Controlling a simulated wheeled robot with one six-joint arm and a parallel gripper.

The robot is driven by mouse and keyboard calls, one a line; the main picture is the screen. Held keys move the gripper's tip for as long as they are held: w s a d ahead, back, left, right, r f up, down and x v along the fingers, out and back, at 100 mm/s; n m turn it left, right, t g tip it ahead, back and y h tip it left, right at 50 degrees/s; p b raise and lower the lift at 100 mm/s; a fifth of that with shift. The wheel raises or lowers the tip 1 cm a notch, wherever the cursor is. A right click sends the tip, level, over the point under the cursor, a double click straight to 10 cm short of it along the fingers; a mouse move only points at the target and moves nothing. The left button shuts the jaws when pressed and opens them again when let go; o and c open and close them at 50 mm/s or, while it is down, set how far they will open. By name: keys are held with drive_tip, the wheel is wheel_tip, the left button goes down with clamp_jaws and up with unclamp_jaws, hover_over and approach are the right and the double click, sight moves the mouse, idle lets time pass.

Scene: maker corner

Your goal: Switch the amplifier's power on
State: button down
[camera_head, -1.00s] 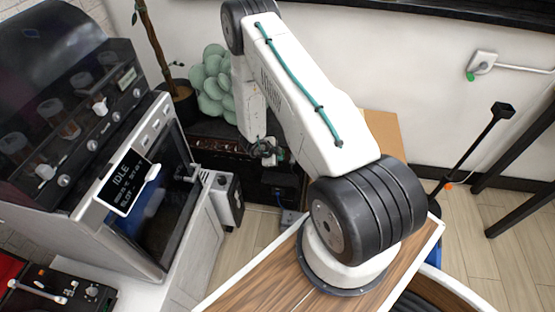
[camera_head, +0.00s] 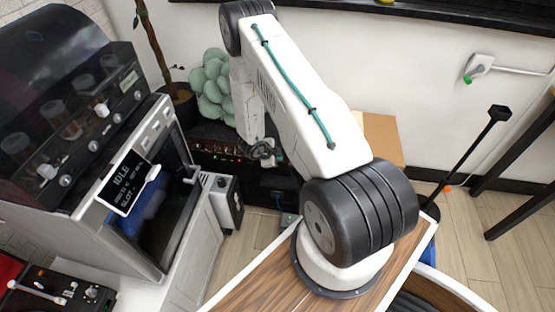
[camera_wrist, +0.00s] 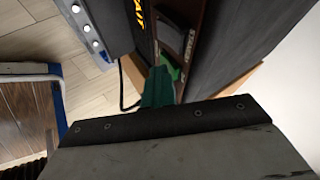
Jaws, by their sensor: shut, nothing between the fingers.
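The amplifier appears to be the low black unit (camera_head: 212,133) by the back wall in the head view, behind the grey box. A row of small red and orange lights shows along its front. My gripper (camera_head: 278,157) is at the right end of this front, largely hidden by my arm. In the wrist view, its teal fingertips (camera_wrist: 158,88) are together and empty, close to a dark panel (camera_wrist: 195,45). A bright green patch shows just beyond the fingertips; I cannot tell whether it is the power switch. Contact is unclear.
A grey box (camera_head: 233,200) stands left of my gripper, beside the large machine with an IDLE display (camera_head: 127,183). A cardboard-coloured box (camera_head: 383,135) is to the right. The floor at right is partly clear.

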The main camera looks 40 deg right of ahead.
drive_tip(key=shift+w+r, duration=0.1)
drive_tip(key=shift+r, duration=0.1)
drive_tip(key=s+a+f+v, duration=0.1)
drive_tip(key=s+v, duration=0.1)
drive_tip(key=v, duration=1)
drive_tip(key=shift+a, duration=0.35)
drive_tip(key=shift+s, duration=0.15)
